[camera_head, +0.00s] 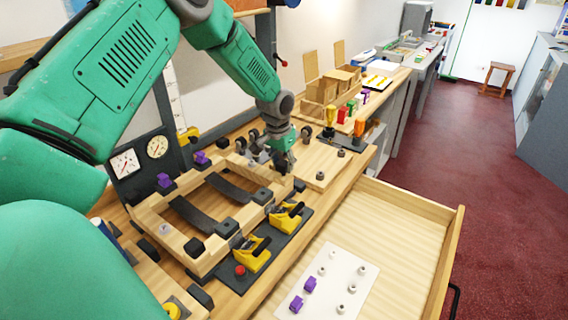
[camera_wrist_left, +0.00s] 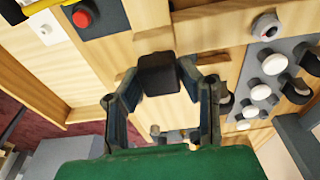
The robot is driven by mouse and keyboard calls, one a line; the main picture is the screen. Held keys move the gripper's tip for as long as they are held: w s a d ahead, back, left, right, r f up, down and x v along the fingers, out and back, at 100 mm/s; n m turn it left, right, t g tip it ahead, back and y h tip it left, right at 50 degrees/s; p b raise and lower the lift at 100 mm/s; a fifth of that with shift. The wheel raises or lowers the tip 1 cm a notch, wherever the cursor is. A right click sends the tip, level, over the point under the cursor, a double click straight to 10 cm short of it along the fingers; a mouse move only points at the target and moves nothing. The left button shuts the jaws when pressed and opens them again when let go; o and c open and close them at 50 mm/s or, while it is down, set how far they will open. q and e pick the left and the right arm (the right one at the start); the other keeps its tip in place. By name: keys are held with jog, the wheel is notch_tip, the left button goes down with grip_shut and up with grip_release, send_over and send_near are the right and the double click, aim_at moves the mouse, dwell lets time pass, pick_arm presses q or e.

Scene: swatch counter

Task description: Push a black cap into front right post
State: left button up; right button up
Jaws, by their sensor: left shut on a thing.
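My left gripper (camera_head: 284,163) reaches down over the right end of a wooden frame (camera_head: 208,262) on the bench. In the left wrist view my left gripper (camera_wrist_left: 160,85) is shut on a black cap (camera_wrist_left: 158,74), which sits between its fingertips. The gripper and cap are close to the frame's right corner. The front right post cannot be made out clearly, and I cannot tell whether the cap touches it. Other black blocks sit on the frame's front side, one at the front left corner (camera_head: 195,247). Two dark curved straps (camera_head: 197,219) cross the frame. My right gripper is not in view.
Two yellow clamps (camera_head: 252,255) and a red button (camera_head: 240,270) stand in front of the frame. An open drawer (camera_head: 402,230) holds a white card (camera_head: 345,262) with purple and pale small parts. A wooden board (camera_head: 318,160) lies right of the gripper. Gauges (camera_head: 125,163) stand behind left.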

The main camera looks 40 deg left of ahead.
aim_at(285, 161)
pick_arm(q)
jog(key=shift+f, duration=0.4)
dwell(0.3)
jog(key=shift+p, duration=0.3)
dwell(0.6)
jog(key=shift+d+f, duration=0.1)
jog(key=shift+f, duration=0.3)
dwell(0.4)
jog(key=o, duration=1.3)
jog(key=shift+c, duration=0.2)
notch_tip(285, 161, up, 6)
jog(key=p, duration=0.5)
jog(key=shift+r, duration=0.1)
